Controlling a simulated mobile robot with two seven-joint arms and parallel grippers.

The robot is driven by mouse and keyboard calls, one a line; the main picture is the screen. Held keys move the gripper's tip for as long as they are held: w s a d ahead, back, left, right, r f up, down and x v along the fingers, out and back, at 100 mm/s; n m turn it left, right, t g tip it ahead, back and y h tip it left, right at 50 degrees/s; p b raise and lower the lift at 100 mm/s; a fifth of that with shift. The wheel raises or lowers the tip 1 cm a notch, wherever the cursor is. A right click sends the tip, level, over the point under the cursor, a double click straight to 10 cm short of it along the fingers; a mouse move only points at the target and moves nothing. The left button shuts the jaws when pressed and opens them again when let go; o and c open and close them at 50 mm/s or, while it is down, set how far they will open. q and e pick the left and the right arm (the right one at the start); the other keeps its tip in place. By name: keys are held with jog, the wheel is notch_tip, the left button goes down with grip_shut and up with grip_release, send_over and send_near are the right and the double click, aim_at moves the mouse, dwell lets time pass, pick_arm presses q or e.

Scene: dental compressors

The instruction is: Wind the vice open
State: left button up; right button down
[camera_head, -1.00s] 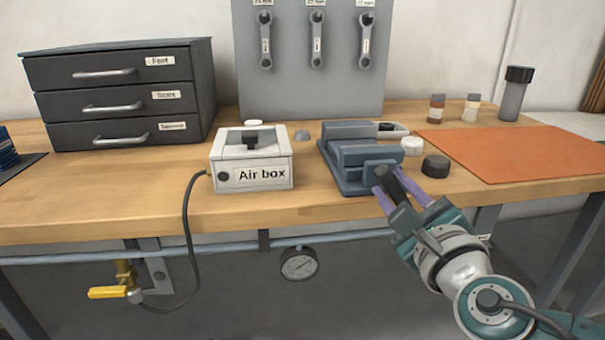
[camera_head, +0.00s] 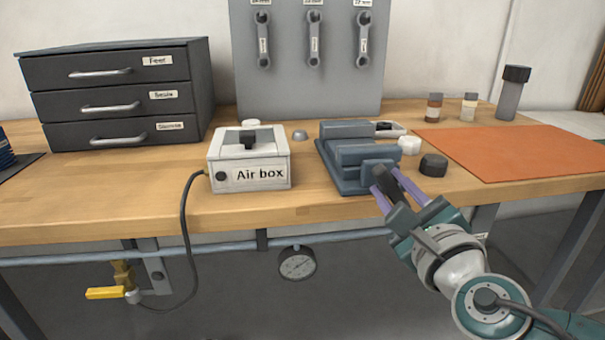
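The blue-grey vice (camera_head: 345,160) sits on the bench right of the middle, with its two jaw blocks close together; any gap between them is hard to make out. A dark handle (camera_head: 383,181) sticks out from its front right end towards me. My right gripper (camera_head: 388,188) is at that handle, with its purple fingers apart on either side of it. The handle lies nearer the left finger, and a narrow gap seems to show by the right one. My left gripper is not in view.
The Air box (camera_head: 255,176) stands left of the vice. An orange mat (camera_head: 520,150) is farther right. The front left bench is clear.

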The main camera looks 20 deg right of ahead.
jog(key=c, duration=0.7)
grip_release()
jog(key=p+v, duration=0.1)
jog(key=v, duration=0.9)
jog(key=shift+d, duration=0.1)
jog(key=shift+w, duration=0.1)
